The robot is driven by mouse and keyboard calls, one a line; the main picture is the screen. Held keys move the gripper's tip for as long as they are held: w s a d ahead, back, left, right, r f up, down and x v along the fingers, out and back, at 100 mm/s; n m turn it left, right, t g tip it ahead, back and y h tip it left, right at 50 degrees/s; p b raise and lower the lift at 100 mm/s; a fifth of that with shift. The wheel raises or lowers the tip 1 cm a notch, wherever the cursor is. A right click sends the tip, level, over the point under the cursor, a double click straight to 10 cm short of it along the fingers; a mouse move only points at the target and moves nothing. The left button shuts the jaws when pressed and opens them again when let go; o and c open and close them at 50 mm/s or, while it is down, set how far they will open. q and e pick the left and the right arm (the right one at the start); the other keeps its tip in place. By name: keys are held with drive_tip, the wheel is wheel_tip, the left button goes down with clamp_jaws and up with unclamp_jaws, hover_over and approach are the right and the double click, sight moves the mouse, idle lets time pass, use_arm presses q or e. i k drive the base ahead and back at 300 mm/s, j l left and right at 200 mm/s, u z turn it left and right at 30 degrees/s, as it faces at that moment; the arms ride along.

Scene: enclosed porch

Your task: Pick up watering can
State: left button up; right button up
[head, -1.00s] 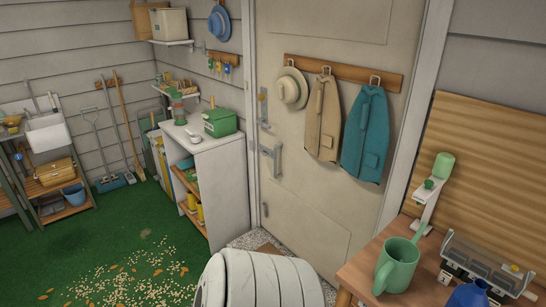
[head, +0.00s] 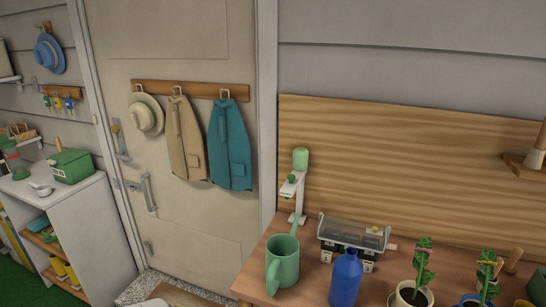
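A green watering can (head: 284,263) with a side handle and a spout stands upright near the left end of a wooden bench (head: 312,287) at the lower middle of the head view. Its handle faces the lower left and its spout points up to the right. Nothing holds it. Neither of my grippers shows in the head view.
A blue bottle (head: 345,279) and a grey metal device (head: 352,235) stand right of the can. A white stand with a green top (head: 300,160) is behind it. Potted plants (head: 413,293) are further right. A white cabinet (head: 78,222) stands left of the closed door (head: 190,240).

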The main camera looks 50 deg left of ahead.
sight(282, 250)
drive_tip(key=u, duration=0.4)
drive_tip(key=i+j+u, duration=0.1)
drive_tip(key=u, duration=0.65)
drive_tip(key=i+u, duration=0.1)
drive_tip(key=u, duration=0.3)
drive_tip(key=k+l, duration=0.1)
drive_tip(key=l, duration=0.2)
drive_tip(key=k+l+u, duration=0.1)
drive_tip(key=l, duration=0.25)
